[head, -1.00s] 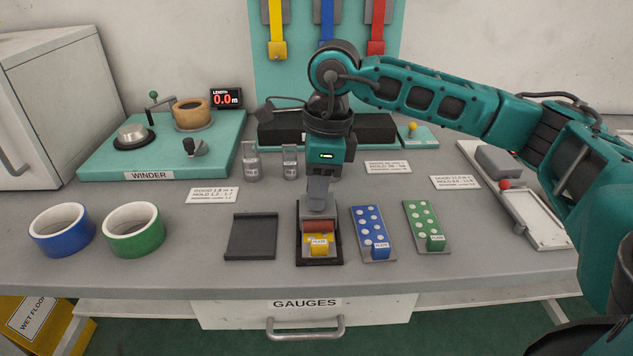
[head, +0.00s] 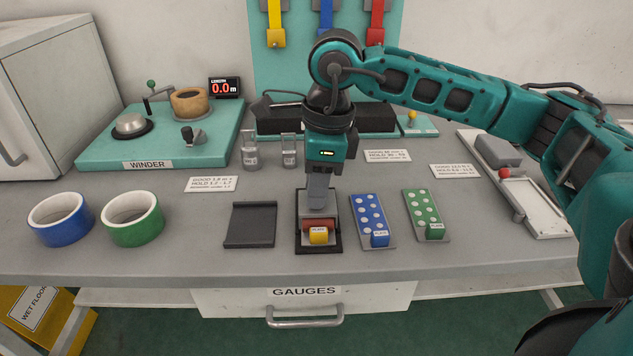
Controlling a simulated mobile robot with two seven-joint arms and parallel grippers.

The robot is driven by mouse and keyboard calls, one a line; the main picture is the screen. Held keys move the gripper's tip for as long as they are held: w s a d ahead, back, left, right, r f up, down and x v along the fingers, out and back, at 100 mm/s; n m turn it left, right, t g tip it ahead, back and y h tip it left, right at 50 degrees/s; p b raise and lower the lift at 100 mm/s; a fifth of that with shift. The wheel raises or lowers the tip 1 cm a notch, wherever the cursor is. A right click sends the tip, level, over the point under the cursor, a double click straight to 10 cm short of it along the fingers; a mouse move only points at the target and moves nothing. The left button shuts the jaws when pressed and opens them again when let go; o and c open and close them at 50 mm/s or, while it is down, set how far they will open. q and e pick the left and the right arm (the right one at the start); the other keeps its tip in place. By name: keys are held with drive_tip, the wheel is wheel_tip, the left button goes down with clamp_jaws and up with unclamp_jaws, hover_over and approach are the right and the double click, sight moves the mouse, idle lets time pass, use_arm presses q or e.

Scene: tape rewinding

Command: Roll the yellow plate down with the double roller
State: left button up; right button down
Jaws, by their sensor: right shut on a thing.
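My right gripper (head: 318,205) points straight down over the dark tray (head: 319,249) near the bench's front. It is shut on the double roller (head: 315,224), whose reddish cylinder shows just below the fingers. The handle is mostly hidden by the gripper. The yellow plate (head: 318,237) lies in the tray, and only its near tab with a white label shows in front of the roller. The roller sits on or just above the plate; contact cannot be told. My left gripper is not in view.
An empty dark tray (head: 250,240) lies to the left. A blue dotted plate (head: 370,213) and a green dotted plate (head: 423,208) lie close on the right. Blue tape (head: 60,232) and green tape (head: 132,235) rolls stand at left, before the winder (head: 150,166).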

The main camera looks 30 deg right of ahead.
drive_tip(key=shift+r+p, duration=2.1)
drive_tip(key=shift+r, duration=1)
